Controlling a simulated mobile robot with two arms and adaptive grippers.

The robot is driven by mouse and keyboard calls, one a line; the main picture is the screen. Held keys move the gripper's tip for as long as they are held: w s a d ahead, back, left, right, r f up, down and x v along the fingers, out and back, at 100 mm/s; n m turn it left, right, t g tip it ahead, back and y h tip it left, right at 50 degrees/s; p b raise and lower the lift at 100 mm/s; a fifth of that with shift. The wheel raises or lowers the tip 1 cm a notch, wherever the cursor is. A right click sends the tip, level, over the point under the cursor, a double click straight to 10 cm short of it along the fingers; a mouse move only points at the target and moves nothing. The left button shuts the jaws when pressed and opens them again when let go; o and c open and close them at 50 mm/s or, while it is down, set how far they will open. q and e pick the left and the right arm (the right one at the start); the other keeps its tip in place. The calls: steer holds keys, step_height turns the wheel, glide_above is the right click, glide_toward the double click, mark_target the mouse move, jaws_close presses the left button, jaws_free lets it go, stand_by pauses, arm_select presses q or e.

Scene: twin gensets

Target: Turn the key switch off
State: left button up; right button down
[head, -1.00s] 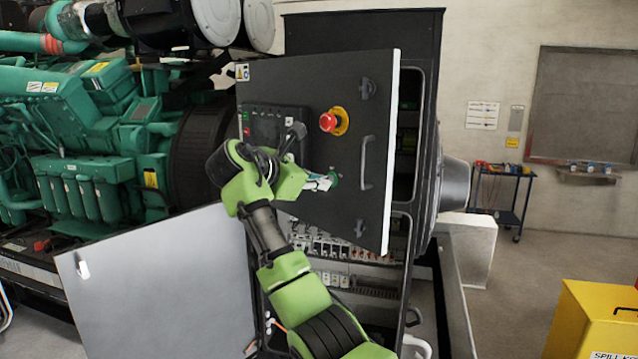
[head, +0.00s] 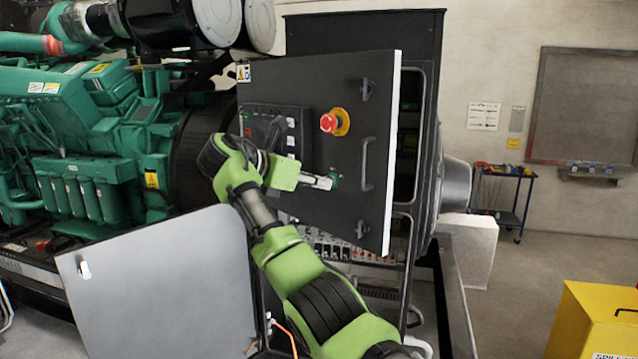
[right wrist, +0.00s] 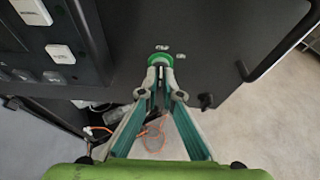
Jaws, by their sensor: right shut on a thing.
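The key switch shows as a small green round piece (head: 335,181) on the dark panel door (head: 345,90), below the red emergency stop. In the right wrist view the green switch (right wrist: 160,58) sits at the tips of my right gripper (right wrist: 160,72). My right gripper (head: 328,182) reaches it from the left in the head view, its fingers closed together on the switch. The fingertips hide the key part itself, so I cannot tell its angle. Small pale labels sit beside the switch on the door. My left gripper is not in view.
A red emergency stop (head: 329,122) on a yellow base sits above the switch. A door handle (head: 367,165) stands out to its right. A control module (head: 272,130) is at left. A grey panel (head: 165,285) stands below left. A yellow bin (head: 595,320) is at lower right.

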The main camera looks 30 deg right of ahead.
steer(key=c, duration=2.2)
jaws_free()
steer(key=shift+c, duration=0.2)
steer(key=v, duration=1.2)
steer(key=shift+f, duration=0.1)
